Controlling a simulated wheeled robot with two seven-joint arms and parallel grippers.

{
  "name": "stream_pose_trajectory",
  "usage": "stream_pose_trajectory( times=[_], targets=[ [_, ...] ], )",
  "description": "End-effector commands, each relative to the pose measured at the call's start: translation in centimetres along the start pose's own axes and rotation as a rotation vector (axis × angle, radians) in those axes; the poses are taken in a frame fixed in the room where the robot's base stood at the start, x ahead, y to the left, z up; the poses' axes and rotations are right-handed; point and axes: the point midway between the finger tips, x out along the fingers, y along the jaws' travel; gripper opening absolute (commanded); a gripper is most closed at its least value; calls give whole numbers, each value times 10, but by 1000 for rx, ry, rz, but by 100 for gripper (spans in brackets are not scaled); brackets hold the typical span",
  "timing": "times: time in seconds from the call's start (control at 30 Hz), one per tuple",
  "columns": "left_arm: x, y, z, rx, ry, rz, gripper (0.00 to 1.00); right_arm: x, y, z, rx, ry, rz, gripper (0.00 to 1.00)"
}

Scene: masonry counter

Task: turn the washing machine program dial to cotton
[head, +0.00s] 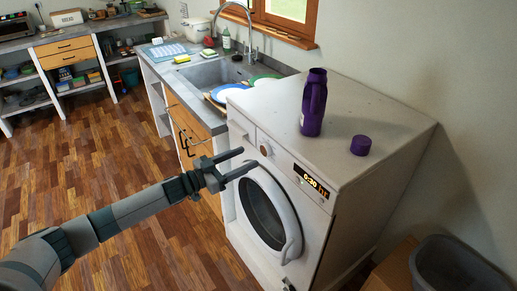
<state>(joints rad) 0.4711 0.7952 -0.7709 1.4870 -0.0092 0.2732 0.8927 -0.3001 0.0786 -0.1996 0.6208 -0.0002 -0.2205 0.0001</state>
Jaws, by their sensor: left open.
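The white washing machine (318,224) stands at the right end of the counter. Its program dial (264,150) is a small round knob on the front panel, left of the lit display (312,181). The dial's markings are too small to read. My left gripper (250,158) reaches in from the left, its two fingers apart and empty. In the picture its fingertips are just left of and below the dial, in front of the panel and the round door (266,213). I cannot tell whether they touch the machine. My right gripper is out of view.
A purple flask (314,103) and a purple lid (360,145) stand on the machine's top. A grey bin (458,265) is at the lower right. The wooden floor at left is clear.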

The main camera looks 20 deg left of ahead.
Motion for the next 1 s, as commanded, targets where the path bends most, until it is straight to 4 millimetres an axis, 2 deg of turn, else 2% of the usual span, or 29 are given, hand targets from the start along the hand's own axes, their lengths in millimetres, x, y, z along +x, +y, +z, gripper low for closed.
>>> stream_pose_trajectory(
  times=[0.03, 0.2, 0.4, 0.83, 0.87, 1.0],
  targets=[
    [11, 0, -4, 0, 2, 1, 57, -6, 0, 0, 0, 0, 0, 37],
    [38, 0, -3, 1, 0, 0, 57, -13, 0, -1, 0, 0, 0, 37],
    [59, 0, -1, 1, 1, 1, 57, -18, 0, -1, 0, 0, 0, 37],
    [66, 0, 0, 1, -1, 1, 57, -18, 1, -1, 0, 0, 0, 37],
    [66, 0, 0, 1, -1, 1, 52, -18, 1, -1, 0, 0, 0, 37],
    [65, 0, 0, 1, -1, 1, 19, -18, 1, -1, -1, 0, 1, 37]
  ],
)
